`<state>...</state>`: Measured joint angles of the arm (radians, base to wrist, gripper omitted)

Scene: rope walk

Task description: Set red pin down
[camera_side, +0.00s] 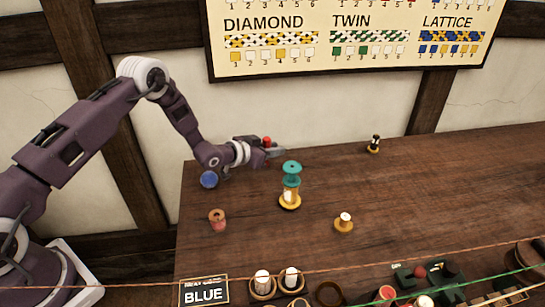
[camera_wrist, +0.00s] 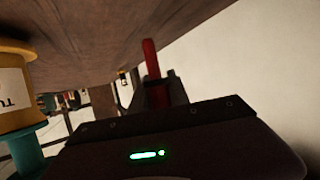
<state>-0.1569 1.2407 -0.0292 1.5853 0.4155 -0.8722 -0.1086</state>
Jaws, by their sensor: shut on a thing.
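The red pin (camera_side: 266,142) shows as a small red shape at my gripper (camera_side: 274,150) in the side view, near the table's back left edge. In the wrist view the red pin (camera_wrist: 151,58) stands out between the dark fingers of my gripper (camera_wrist: 157,88), which are shut on it. Its lower part is hidden by the fingers. The gripper lies nearly level, and the wrist view has the table top (camera_wrist: 85,32) at the top of the picture. I cannot tell how far the pin is from the table.
A teal and yellow stack of spools (camera_side: 291,186) stands close to the right of my gripper. A pink spool (camera_side: 218,220), a yellow spool (camera_side: 344,223) and a dark spool (camera_side: 374,144) stand apart. Strands cross the front, near a BLUE sign (camera_side: 203,291). The table's right middle is clear.

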